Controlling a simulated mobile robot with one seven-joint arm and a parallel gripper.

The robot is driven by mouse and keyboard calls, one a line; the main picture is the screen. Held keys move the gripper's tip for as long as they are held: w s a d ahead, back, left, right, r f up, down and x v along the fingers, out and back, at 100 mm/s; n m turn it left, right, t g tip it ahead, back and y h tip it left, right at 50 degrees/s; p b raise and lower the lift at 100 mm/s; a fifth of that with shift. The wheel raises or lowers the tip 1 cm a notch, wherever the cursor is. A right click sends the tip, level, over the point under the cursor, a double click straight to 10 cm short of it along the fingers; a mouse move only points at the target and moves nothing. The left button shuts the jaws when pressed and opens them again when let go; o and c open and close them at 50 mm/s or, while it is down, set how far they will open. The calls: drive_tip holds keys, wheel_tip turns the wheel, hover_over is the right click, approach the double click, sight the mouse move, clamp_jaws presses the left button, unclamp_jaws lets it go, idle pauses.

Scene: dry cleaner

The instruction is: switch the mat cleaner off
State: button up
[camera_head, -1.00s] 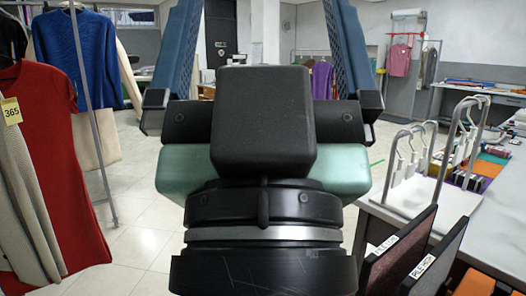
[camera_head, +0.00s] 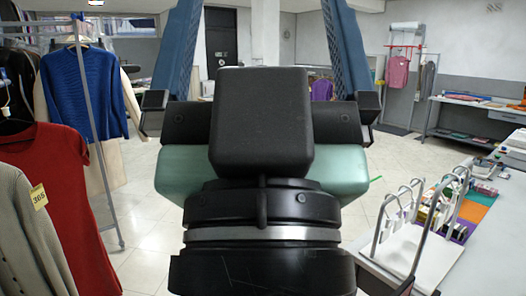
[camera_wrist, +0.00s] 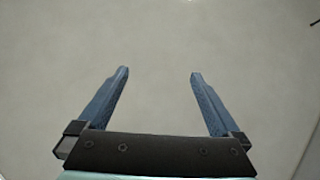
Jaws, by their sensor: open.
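My gripper (camera_head: 262,12) is held out ahead of me in the head view, its two blue fingers wide apart. In the wrist view my gripper (camera_wrist: 160,73) is open and empty, with only pale floor (camera_wrist: 160,35) between and beyond its fingers. I cannot pick out the mat cleaner or its switch in either view. My arm and gripper hide the middle of the head view.
At left, clothes hang on racks, including a red garment (camera_head: 60,190) and a blue sweater (camera_head: 85,95). At right, a counter (camera_head: 490,225) bears a white hanger stand (camera_head: 440,265). A long table (camera_head: 462,122) stands at the far right. Tiled floor (camera_head: 150,185) lies open between.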

drive_tip(key=shift+c, duration=0.2)
